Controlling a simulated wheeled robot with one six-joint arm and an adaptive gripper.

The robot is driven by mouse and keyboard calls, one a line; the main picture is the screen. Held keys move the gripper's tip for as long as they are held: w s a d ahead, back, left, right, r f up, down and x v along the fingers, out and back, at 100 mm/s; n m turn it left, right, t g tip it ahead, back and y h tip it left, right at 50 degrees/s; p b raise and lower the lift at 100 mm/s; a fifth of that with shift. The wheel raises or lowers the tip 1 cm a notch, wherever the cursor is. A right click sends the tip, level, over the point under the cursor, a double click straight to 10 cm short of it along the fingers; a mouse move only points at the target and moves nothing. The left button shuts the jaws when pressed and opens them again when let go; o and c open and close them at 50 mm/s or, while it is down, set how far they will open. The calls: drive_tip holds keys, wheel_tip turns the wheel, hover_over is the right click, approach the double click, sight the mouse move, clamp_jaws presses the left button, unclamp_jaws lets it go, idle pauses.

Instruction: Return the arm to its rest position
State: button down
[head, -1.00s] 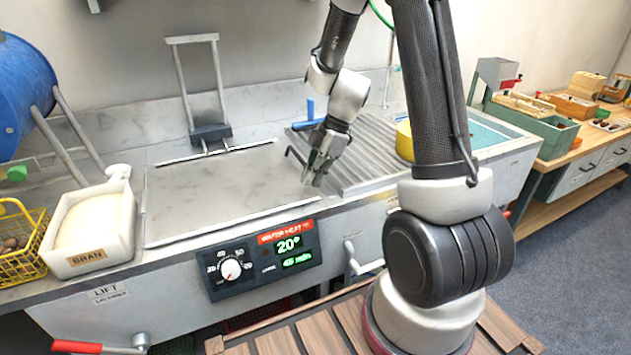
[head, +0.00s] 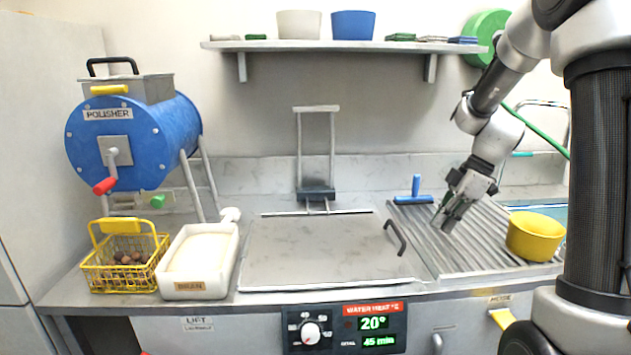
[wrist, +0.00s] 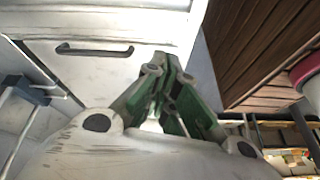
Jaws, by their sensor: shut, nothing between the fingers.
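My gripper (head: 447,222) hangs in the air over the left part of the ribbed draining board (head: 478,250), right of the closed metal lid (head: 320,262). Its fingers are shut and nothing is between them. In the wrist view my gripper (wrist: 162,62) shows its green fingers brought together, with the dark lid handle (wrist: 95,50) beyond them to the left. My arm reaches in from the right side of the head view.
A yellow bowl (head: 536,238) and a blue squeegee (head: 414,192) are on the draining board. A bran tray (head: 192,289), a yellow wire basket (head: 97,280) of chestnuts and the blue polisher (head: 150,145) stand left. A wall shelf (head: 345,46) hangs above.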

drive_tip(key=s+r+m+t+h, duration=0.2)
drive_tip(key=s+r+m, duration=0.3)
drive_tip(key=s, duration=0.6)
drive_tip(key=s+r+m+t+h, duration=0.2)
drive_tip(key=s+r+m, duration=0.4)
drive_tip(key=s+m, duration=0.4)
drive_tip(key=shift+s+d+r+h, duration=0.25)
drive_tip(key=shift+s+h, duration=0.15)
drive_tip(key=shift+s, duration=0.4)
